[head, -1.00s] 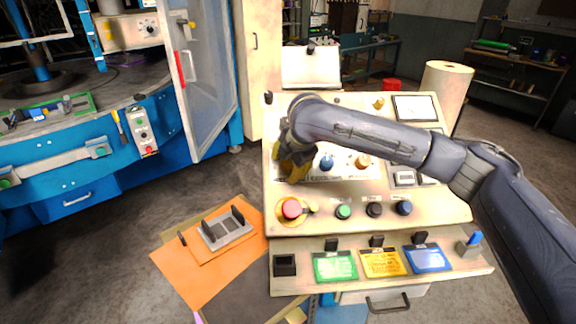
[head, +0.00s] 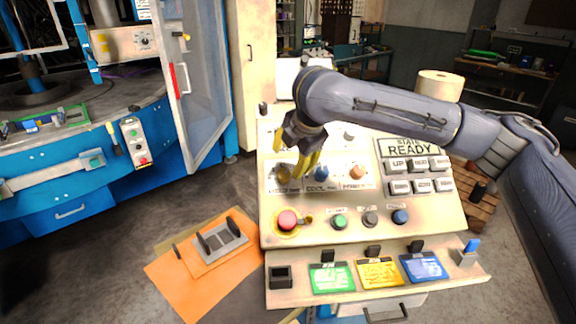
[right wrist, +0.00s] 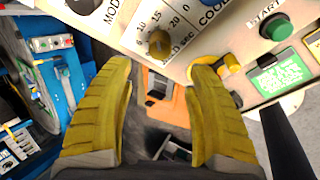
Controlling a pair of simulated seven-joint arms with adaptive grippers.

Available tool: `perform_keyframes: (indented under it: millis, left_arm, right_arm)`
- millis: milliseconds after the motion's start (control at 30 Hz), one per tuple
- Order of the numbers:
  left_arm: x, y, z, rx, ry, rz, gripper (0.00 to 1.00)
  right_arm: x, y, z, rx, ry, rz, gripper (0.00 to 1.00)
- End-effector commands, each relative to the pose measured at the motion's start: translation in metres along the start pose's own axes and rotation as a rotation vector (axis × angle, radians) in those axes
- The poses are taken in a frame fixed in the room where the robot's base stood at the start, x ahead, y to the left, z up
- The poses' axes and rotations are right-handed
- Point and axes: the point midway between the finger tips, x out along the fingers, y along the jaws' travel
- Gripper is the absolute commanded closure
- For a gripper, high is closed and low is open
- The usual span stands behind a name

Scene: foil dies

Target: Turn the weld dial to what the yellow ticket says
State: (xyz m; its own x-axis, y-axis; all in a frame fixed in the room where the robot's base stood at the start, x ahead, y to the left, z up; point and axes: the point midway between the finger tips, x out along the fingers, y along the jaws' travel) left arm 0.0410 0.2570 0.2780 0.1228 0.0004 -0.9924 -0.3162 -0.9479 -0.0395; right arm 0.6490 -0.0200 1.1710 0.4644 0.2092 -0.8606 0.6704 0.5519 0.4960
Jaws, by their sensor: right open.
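The weld dial (head: 284,174) is a dull yellow knob at the left of a row of three on the sloped panel. In the right wrist view the weld dial (right wrist: 159,42) shows beside scale numbers 10, 15 and 20; I cannot tell its exact setting. My right gripper (head: 297,160) is open over the dial, its yellow fingers apart. In the right wrist view the gripper (right wrist: 161,66) has nothing between its fingertips, and the dial lies just beyond them. The yellow ticket (head: 380,271) sits in the front tray; its writing is too small to read. My left gripper is out of view.
The blue cool dial (head: 322,173) and orange mode dial (head: 357,171) are close on the right. A red button (head: 287,220) and a green start button (head: 339,222) lie below. Green (head: 332,277) and blue (head: 425,266) tickets flank the yellow one. A display reads READY (head: 410,149).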

Motion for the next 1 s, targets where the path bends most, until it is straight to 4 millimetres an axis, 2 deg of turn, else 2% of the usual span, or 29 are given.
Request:
perform_keyframes:
  millis: [233, 667, 867, 1000]
  left_arm:
    - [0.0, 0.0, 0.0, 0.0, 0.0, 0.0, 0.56]
    - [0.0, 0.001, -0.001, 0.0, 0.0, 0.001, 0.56]
    - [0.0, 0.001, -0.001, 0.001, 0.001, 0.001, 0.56]
    - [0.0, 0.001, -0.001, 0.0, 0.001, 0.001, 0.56]
  right_arm:
    - [-0.015, 0.0, 0.0, 0.0, 0.0, 0.0, 0.43]
    - [-0.015, 0.0, 0.001, 0.016, 0.01, 0.003, 0.43]
    - [-0.002, 0.013, 0.014, 0.211, 0.13, 0.069, 0.43]
    - [0.008, 0.032, 0.042, 0.455, 0.272, 0.172, 0.43]
